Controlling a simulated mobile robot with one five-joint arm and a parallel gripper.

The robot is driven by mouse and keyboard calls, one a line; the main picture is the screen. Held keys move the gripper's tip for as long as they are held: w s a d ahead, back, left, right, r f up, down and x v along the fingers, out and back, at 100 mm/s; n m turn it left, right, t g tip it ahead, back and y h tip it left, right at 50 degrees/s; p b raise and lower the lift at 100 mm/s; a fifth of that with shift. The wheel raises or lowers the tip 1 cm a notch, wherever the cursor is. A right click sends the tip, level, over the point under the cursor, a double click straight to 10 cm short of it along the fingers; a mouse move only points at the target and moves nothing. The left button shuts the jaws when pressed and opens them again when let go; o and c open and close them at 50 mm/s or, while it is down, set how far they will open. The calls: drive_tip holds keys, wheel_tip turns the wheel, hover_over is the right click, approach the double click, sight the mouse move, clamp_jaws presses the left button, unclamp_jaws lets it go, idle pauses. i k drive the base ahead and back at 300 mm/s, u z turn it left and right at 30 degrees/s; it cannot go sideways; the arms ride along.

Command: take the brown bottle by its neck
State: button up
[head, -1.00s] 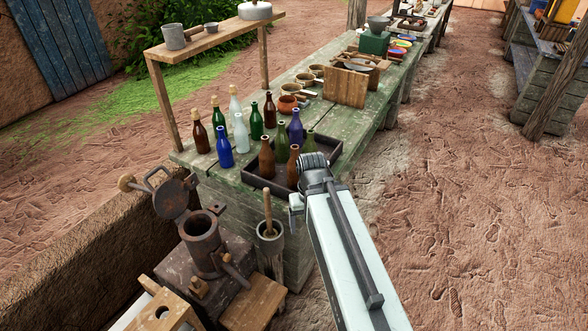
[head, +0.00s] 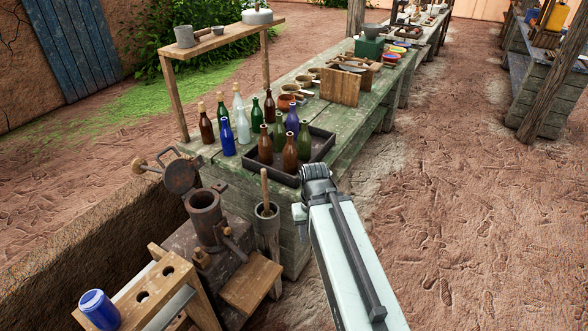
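Several brown bottles stand on the green wooden table (head: 345,150). Two are in the dark tray (head: 286,178): one at its left side (head: 265,146) and one nearer its front edge (head: 290,153). Another brown bottle (head: 269,108) stands behind the tray, and a brown one with a pale stopper (head: 206,126) stands at the table's left end. All are upright, with their necks clear. My pale arm reaches up from the bottom right, and its dark ribbed joint ends just right of the tray's front corner. My gripper's fingers do not show.
Green (head: 305,138) and dark blue (head: 292,120) bottles share the tray. A blue bottle (head: 228,139) and a clear one (head: 243,128) stand left of it. A mortar with pestle (head: 267,212) and a metal pot (head: 205,216) stand in front. Open dirt ground lies right.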

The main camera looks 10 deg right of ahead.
sight(289, 153)
drive_tip(key=u, duration=2.65)
drive_tip(key=k, duration=1.35)
drive_tip(key=z, duration=1.05)
drive_tip(key=i, duration=1.3)
